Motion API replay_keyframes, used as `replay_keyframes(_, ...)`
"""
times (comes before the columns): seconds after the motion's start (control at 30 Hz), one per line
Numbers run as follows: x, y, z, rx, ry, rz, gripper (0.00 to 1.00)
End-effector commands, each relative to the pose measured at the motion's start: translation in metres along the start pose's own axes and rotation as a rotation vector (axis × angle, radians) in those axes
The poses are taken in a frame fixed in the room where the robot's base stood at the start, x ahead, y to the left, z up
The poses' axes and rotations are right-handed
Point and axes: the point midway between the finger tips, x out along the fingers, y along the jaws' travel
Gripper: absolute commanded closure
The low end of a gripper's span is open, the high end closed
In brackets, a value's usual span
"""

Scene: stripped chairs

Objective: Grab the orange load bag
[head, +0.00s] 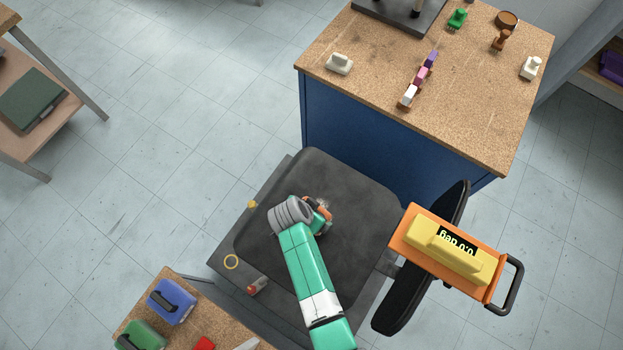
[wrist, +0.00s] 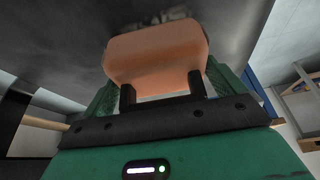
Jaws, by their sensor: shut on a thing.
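My gripper (head: 319,210) is over the dark chair seat (head: 350,185) in the head view, with my wrist hiding much of it. In the wrist view, my gripper's two dark fingers (wrist: 161,88) are shut on the orange load bag (wrist: 156,52), a smooth orange block with rounded edges. Only small orange patches show around the gripper in the head view. The dark seat surface is close beyond the bag; I cannot tell whether the bag touches it.
A blue cork-topped bench (head: 460,130) with stamps stands behind. Blue and green boxes (head: 172,302) stand front left.

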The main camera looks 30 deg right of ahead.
Motion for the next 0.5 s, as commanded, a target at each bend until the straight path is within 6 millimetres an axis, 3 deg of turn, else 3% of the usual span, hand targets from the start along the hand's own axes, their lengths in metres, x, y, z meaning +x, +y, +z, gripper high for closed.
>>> replay_keyframes(0.23,-0.007,-0.001,-0.004,0.001,0.003,-0.003,0.63)
replay_keyframes(0.5,-0.029,-0.001,-0.013,0.002,0.003,-0.003,0.63)
